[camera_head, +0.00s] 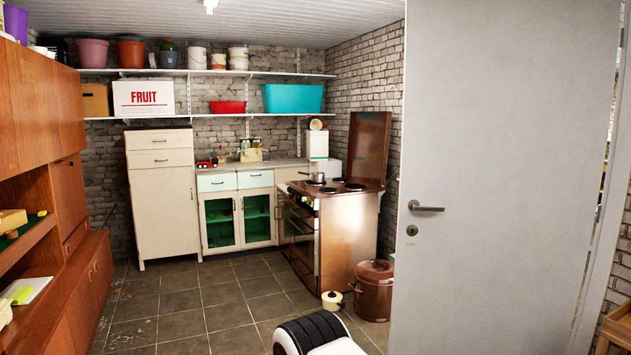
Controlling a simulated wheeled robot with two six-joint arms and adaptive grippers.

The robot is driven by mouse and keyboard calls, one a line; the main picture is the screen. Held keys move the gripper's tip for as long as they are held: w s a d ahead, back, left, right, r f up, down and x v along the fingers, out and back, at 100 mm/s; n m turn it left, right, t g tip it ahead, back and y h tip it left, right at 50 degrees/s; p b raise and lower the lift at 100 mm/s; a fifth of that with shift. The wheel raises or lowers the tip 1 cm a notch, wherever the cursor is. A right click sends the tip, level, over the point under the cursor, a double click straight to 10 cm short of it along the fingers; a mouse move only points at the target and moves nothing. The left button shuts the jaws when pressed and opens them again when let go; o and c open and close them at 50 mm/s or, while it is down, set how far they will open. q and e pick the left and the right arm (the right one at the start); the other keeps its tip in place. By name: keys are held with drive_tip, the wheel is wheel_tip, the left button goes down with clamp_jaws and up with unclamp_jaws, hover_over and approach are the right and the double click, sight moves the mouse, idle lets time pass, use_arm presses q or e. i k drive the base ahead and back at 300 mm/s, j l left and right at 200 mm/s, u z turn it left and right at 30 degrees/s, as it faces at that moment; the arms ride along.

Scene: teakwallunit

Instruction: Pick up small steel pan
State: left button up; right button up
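A small steel pan (316,179) appears to stand on the back left of the brown stove's top (330,189), across the room. It is small and far off, so its details are hard to tell. Neither of my grippers shows in the head view, and nothing is seen touching the pan.
A grey door (500,180) stands at the right. A teak wall unit (50,200) lines the left. Tiled floor (190,310) is clear between.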

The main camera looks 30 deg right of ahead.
sight(316, 176)
drive_tip(key=i+z, duration=0.3)
drive_tip(key=i, duration=0.2)
drive_tip(key=i+z, duration=0.1)
drive_tip(key=i, duration=1.55)
drive_tip(key=i+j, duration=0.15)
drive_tip(key=i, duration=1.5)
drive_tip(key=i+l+z, duration=0.2)
drive_tip(key=i, duration=0.5)
drive_tip(key=i+l+z, duration=0.2)
drive_tip(key=i, duration=0.45)
drive_tip(key=i+z, duration=0.25)
drive_tip(key=i, duration=0.45)
drive_tip(key=i+j+z, duration=0.2)
drive_tip(key=i, duration=0.5)
drive_tip(key=i+j+z, duration=0.2)
drive_tip(key=i, duration=0.5)
drive_tip(key=i+l, duration=0.05)
drive_tip(key=l, duration=0.05)
